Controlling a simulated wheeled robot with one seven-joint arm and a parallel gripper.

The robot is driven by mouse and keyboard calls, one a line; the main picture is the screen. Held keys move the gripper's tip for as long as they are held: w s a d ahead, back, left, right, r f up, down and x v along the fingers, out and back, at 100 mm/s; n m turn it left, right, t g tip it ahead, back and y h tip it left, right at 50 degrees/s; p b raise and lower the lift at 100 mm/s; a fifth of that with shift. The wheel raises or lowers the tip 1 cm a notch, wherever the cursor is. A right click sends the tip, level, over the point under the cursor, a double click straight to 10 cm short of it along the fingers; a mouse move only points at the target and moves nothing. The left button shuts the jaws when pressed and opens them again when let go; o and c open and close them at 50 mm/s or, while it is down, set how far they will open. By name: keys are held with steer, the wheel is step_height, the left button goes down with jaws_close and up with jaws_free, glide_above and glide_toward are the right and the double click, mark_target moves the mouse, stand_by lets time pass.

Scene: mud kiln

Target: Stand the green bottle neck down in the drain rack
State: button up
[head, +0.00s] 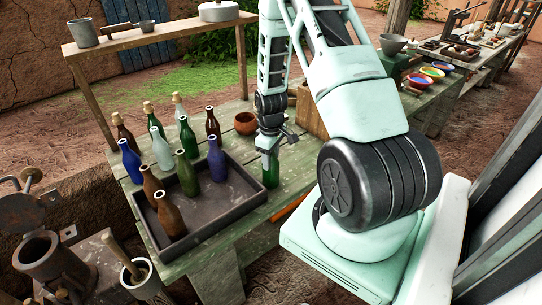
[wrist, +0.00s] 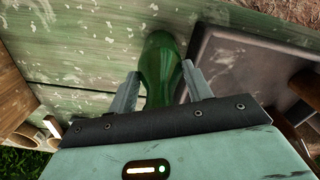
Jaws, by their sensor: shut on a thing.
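My gripper (head: 268,150) points down over the green wooden table (head: 205,238), to the right of the dark tray. It is shut on a green glass bottle (head: 271,174). The bottle hangs below the fingers, close to the tabletop; whether it touches is unclear. In the wrist view, the two grey fingers (wrist: 160,88) flank the green bottle (wrist: 158,62). The neck end is hidden, so I cannot tell which way it faces. A wooden piece (head: 311,112) behind my arm is mostly hidden; I cannot tell if it is the drain rack.
The dark tray (head: 222,212) holds several bottles, including a green one (head: 187,173) and a blue one (head: 216,159). More bottles stand behind it. A brown pot (head: 245,123) stands behind my gripper. A raised shelf (head: 160,33) crosses the back.

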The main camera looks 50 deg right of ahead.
steer(key=shift+f, duration=0.15)
steer(key=o, duration=1.1)
steer(key=shift+c, duration=0.2)
